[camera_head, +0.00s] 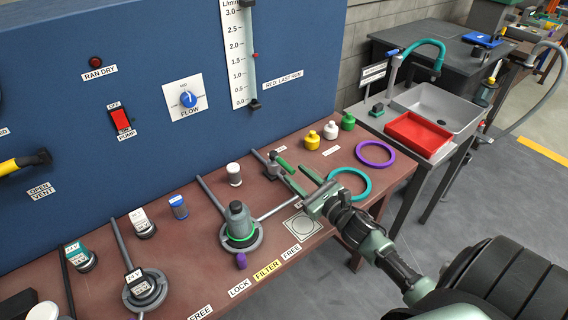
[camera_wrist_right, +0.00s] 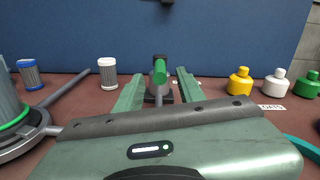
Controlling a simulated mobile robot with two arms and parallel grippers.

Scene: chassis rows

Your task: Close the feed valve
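A small valve with a green lever stands at the back of the bench, on a grey pipe; I take it for the feed valve. In the wrist view its green handle (camera_wrist_right: 159,72) points toward me above a dark grey body (camera_wrist_right: 158,93). In the head view the handle (camera_head: 284,164) is at the tips of my right gripper (camera_head: 291,171). In the wrist view the two green fingers of the right gripper (camera_wrist_right: 158,88) stand apart, one on each side of the valve, with gaps visible. My left gripper is out of view.
Yellow (camera_head: 313,140), white and green bottles and purple (camera_head: 375,153) and teal (camera_head: 349,184) rings lie right. The blue panel (camera_head: 150,50) rises behind.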

